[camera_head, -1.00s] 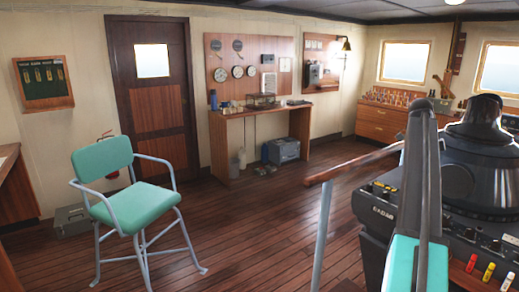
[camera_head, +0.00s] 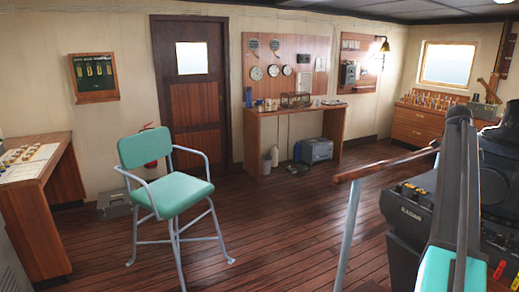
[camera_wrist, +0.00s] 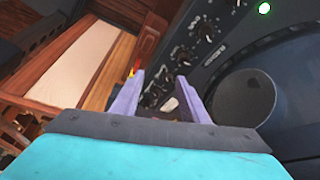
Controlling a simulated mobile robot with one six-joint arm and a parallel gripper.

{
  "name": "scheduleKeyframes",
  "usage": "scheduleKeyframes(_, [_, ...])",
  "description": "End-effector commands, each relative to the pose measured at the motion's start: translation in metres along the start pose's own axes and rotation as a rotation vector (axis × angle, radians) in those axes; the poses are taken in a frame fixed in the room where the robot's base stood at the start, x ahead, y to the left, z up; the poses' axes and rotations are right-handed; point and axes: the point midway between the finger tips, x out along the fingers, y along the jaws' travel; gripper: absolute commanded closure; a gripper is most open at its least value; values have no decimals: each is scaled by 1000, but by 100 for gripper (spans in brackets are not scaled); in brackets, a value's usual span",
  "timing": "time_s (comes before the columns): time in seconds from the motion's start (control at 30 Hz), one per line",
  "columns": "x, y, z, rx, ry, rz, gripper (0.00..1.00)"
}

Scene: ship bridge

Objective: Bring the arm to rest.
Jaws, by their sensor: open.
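My gripper (camera_wrist: 160,90) shows in the wrist view as two pale purple fingers on a dark bar with a teal body. The fingers are apart, with nothing held between them. Beyond them is a dark console panel (camera_wrist: 190,38) with several knobs. My arm (camera_head: 455,200) rises at the right of the head view as grey links with a teal part at the bottom. The gripper itself cannot be made out there.
A radar console (camera_head: 410,215) stands beside my arm at the right. A wooden handrail (camera_head: 385,164) is left of it. A teal chair (camera_head: 180,190) stands at left, near a chart desk (camera_head: 40,200). Wooden floor (camera_head: 275,225) is clear between chair and rail.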

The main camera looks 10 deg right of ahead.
Motion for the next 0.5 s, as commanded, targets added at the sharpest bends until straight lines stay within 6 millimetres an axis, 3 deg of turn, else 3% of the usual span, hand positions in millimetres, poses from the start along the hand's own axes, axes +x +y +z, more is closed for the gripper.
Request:
scheduleKeyframes(0.27, [19,-2,50,-60,8,23,59])
scheduleKeyframes(0.5, [52,5,114,-137,23,60,59])
